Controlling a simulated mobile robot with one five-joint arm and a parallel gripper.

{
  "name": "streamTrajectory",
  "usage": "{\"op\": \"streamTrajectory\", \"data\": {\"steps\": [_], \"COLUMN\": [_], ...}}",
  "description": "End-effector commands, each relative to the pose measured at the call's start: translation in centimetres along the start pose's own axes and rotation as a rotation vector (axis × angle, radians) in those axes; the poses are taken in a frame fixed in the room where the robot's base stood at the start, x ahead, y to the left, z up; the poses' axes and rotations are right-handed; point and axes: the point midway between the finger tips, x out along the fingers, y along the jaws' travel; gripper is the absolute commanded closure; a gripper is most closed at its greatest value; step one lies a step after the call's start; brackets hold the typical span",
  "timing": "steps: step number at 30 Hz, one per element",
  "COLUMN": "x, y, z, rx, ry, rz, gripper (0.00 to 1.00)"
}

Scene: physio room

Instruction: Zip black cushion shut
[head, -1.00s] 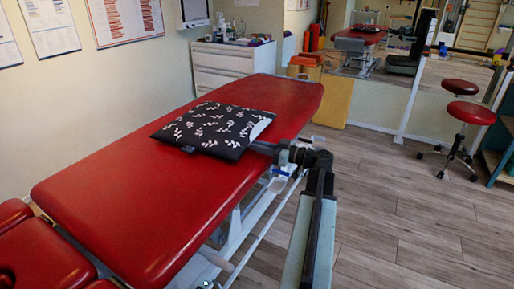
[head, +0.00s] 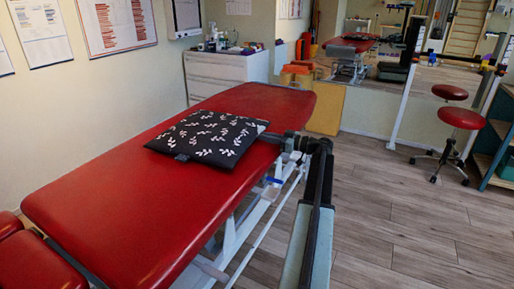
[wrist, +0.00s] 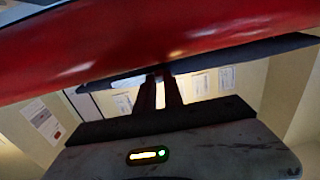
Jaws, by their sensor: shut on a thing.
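The black cushion (head: 208,136) with white leaf sprigs lies flat on the red treatment table (head: 110,215). A small dark tab (head: 182,157) sticks out of its near edge. Its right edge looks dark, with only a thin pale trace near the far right corner. My gripper (head: 272,137) reaches in from the right and meets that edge. In the wrist view my gripper (wrist: 160,78) has its fingers close together at the dark edge of the cushion (wrist: 235,54). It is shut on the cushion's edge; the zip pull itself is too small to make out.
A white drawer cabinet (head: 222,75) with bottles stands behind the table. Yellow and orange blocks (head: 322,105) stand beyond the table's far end. A red stool (head: 458,118) is at the right. The wood floor (head: 385,215) between is clear.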

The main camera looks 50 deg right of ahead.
Motion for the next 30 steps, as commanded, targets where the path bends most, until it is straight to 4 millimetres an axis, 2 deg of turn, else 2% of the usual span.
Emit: {"op": "streamTrajectory", "data": {"steps": [1, 3, 9, 15, 25, 26, 28, 30], "x": [0.0, 0.0, 0.0, 0.1, 0.1, 0.1, 0.1, 0.1], "y": [1.9, 3.4, 6.2, 7.2, 7.2, 7.2, 7.2, 7.2], "z": [0.0, 0.0, 0.0, 0.0, 0.0, 0.0, 0.0, 0.0], "rx": [0.0, 0.0, 0.0, 0.0, 0.0, 0.0, 0.0, 0.0], "ry": [0.0, 0.0, 0.0, 0.0, 0.0, 0.0, 0.0, 0.0], "rz": [0.001, 0.001, 0.0, -0.001, -0.001, -0.001, -0.002, -0.002], "gripper": [1.0, 1.0, 1.0, 1.0, 1.0, 0.85, 0.66, 0.65]}}
